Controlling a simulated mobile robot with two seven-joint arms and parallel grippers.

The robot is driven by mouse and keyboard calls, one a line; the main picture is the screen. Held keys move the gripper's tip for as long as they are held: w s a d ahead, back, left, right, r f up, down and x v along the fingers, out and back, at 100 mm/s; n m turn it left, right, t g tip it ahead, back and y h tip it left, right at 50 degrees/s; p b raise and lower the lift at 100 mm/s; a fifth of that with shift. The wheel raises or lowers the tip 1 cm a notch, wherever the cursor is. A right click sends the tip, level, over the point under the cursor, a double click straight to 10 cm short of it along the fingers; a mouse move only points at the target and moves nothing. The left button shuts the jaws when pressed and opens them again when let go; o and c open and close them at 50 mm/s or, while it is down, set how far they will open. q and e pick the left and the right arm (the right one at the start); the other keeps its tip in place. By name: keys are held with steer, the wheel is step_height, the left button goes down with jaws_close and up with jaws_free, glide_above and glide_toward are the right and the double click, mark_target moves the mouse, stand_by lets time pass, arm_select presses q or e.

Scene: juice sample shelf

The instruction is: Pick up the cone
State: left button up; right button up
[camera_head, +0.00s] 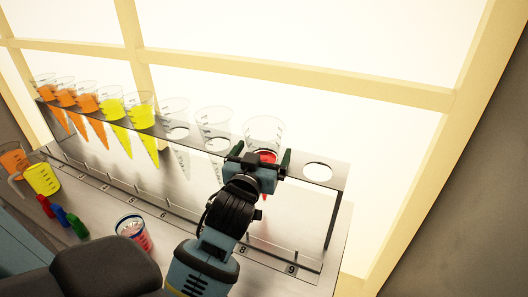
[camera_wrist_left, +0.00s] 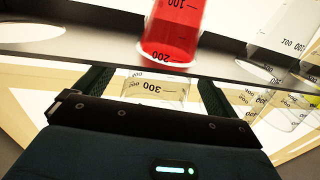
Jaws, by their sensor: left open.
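A clear cone with red liquid (camera_head: 264,131) sits in a hole of the raised metal rack. It also shows in the wrist view, with its red part (camera_wrist_left: 172,35) on the far side of the rack plate and its clear upper part (camera_wrist_left: 155,88) on my side. My left gripper (camera_head: 262,157) is open at this cone. One finger is on each side of the clear upper part, with a visible gap at the right finger in the wrist view. The gripper hides part of the cone in the head view. My right gripper is not in view.
The rack (camera_head: 318,172) has an empty hole right of the red cone. Empty clear cones (camera_head: 213,122) and yellow (camera_head: 139,112) and orange cones (camera_head: 86,103) stand left. Cups, including a yellow one (camera_head: 42,180) and a reddish one (camera_head: 133,231), stand on the counter.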

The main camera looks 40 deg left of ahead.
arm_select(q)
steer(key=shift+x, duration=1.1)
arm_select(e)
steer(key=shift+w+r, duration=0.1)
arm_select(q)
steer(key=c, duration=1.3)
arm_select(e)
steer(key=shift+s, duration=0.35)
arm_select(q)
steer(key=shift+r, duration=0.1)
steer(key=shift+r+p, duration=2.85)
steer(key=shift+r, duration=11.15)
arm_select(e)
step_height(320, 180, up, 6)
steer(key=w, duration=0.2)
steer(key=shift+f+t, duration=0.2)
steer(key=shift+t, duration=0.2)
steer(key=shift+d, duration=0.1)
